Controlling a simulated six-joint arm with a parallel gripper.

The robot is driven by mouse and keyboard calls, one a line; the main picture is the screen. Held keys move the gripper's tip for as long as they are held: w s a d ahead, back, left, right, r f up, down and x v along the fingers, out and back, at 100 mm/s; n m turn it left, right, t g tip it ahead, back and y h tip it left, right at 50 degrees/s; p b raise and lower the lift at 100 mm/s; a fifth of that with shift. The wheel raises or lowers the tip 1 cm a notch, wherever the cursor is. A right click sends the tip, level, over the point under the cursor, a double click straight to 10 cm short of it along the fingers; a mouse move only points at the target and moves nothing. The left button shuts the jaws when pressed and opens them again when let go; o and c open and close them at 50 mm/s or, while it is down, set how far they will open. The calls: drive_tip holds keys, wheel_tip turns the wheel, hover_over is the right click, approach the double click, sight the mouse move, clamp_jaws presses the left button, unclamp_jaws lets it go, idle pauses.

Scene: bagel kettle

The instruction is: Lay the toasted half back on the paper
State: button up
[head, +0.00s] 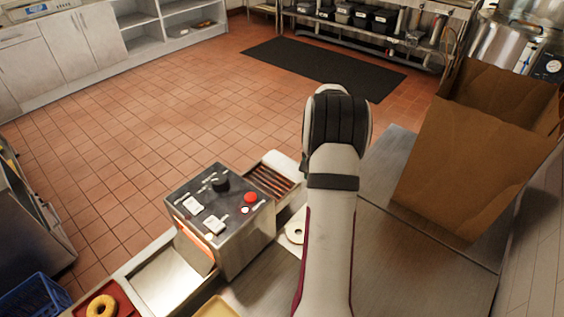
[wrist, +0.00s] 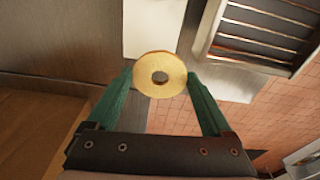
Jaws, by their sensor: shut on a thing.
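The toasted half (wrist: 146,82), a pale golden ring with a hole, is held edge to edge between the green fingers of my gripper (wrist: 161,78) in the wrist view. The white paper (wrist: 152,30) lies just beyond it on the steel counter. The half covers the near end of the paper in this view, and its height above the paper is hard to tell. In the head view my arm hides the gripper. A pale ring (head: 296,233) shows beside the arm on the counter side, partly covered.
The toaster (head: 225,220) with its wire rack (head: 270,181) stands left of my arm; the rack also shows in the wrist view (wrist: 262,40). A large brown paper bag (head: 470,160) stands on the right. A bagel (head: 101,307) sits in a red tray at lower left.

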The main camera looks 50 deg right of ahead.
drive_tip(key=f+m, duration=0.1)
drive_tip(key=s+a+f+m, duration=0.1)
drive_tip(key=s+f+m, duration=0.1)
drive_tip(key=shift+a+f, duration=0.3)
drive_tip(key=shift+a, duration=0.1)
drive_tip(key=shift+f, duration=2.55)
drive_tip(key=o, duration=1.2)
wheel_tip(320, 180, up, 7)
drive_tip(key=shift+r, duration=0.1)
